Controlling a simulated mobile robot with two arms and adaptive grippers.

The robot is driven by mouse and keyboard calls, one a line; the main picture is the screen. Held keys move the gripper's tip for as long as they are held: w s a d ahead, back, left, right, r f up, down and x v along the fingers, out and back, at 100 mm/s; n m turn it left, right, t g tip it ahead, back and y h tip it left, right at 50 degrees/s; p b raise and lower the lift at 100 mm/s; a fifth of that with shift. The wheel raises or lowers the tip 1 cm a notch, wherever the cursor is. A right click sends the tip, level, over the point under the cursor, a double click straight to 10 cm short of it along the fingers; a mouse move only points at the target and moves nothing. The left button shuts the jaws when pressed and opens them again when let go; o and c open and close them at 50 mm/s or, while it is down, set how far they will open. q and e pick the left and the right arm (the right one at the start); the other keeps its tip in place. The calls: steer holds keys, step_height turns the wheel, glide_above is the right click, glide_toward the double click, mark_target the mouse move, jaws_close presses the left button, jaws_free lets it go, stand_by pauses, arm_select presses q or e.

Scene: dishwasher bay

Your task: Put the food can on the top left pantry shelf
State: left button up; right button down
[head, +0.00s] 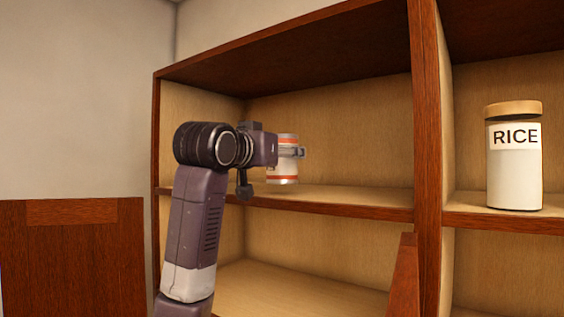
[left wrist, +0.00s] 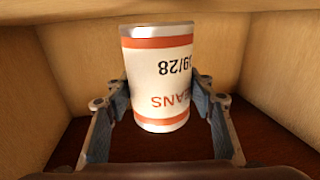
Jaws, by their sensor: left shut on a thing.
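The food can (head: 283,172) is white with orange bands and is in the top left compartment of the pantry. My left gripper (head: 293,152) is shut on it. In the left wrist view the can (left wrist: 160,80) sits between the two fingers of the left gripper (left wrist: 160,105), with its lettering upside down. The top left pantry shelf (head: 350,199) is the board under the can. The can's bottom is close to this shelf; I cannot tell whether it touches. My right gripper is not in view.
A jar marked RICE (head: 514,160) stands in the compartment to the right, past an upright divider (head: 426,130). The top left shelf is bare to the can's right. A brown wooden panel (head: 75,260) is at the lower left, and another (head: 405,280) stands below the divider.

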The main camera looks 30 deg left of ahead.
arm_select(q)
steer(key=shift+s+f, duration=0.1)
steer(key=shift+f, duration=0.35)
steer(key=shift+a+f, duration=0.15)
steer(key=shift+f, duration=0.55)
steer(key=o, duration=1.6)
steer(key=shift+c, duration=0.2)
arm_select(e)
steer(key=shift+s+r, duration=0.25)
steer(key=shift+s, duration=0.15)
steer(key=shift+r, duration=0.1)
